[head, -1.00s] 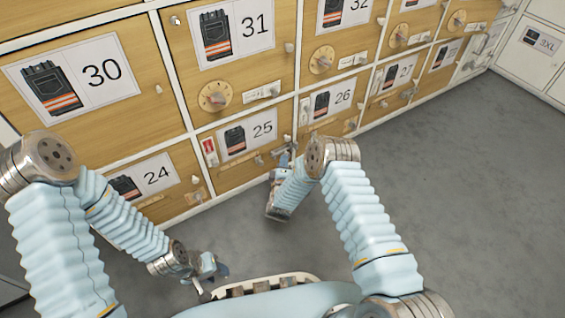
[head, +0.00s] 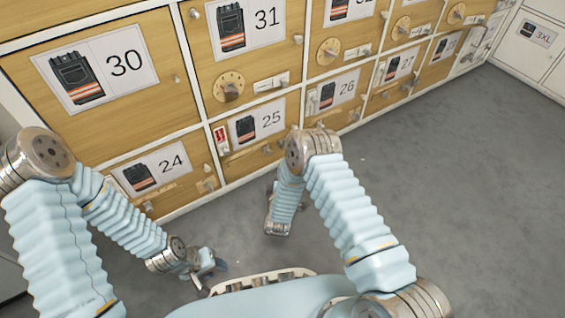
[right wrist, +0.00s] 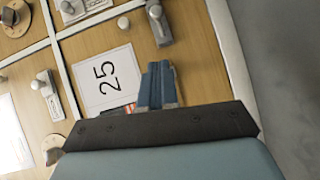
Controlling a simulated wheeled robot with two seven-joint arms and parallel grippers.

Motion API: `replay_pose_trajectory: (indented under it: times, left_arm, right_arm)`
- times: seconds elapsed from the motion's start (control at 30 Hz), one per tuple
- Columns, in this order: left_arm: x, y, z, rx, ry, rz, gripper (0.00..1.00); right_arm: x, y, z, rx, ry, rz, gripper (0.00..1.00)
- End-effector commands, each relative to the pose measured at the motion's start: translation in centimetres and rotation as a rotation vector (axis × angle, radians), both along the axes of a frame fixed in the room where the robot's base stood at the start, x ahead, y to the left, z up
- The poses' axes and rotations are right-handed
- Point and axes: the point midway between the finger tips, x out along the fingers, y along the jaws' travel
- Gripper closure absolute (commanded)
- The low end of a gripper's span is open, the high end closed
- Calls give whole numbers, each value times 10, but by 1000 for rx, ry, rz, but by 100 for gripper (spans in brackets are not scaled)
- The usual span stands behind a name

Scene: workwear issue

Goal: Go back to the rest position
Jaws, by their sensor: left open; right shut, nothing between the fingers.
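My left gripper (head: 217,267) is low in the head view, near the front edge of my base, and is open with nothing in it. My right arm bends down in front of the lockers in the head view; its gripper is mostly hidden there behind the arm. In the right wrist view my right gripper (right wrist: 160,85) shows with its blue fingers together and nothing between them. It is in front of locker door 25 (right wrist: 108,75), beside the number label; I cannot tell the gap to the door.
Wooden locker doors stand ahead, with doors 24 (head: 205,155), 30 (head: 175,100) and 31 (head: 280,48) close by. Knobs, latches and dials stick out of them. White lockers (head: 525,55) stand at the far right. The grey floor (head: 450,210) to the right is clear.

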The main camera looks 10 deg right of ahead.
Motion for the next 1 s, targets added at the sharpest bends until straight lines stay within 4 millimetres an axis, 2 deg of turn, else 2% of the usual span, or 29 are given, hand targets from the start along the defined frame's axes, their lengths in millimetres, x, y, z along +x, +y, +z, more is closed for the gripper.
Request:
replay_pose_trajectory:
  times: [0.2,0.77,0.87,0.97,1.0]
  left_arm:
    - [0,0,3,0,1,0,57]
    - [0,0,2,0,1,0,57]
    - [0,0,3,0,1,0,57]
    - [0,0,3,0,1,0,57]
    - [0,0,3,0,1,0,57]
  right_arm:
    - [-12,3,2,0,-1,0,100]
    - [-13,2,1,13,6,1,100]
    - [-16,-2,-7,140,67,2,100]
    - [-34,-8,-24,444,218,-24,100]
    - [-48,-9,-30,601,301,-54,100]
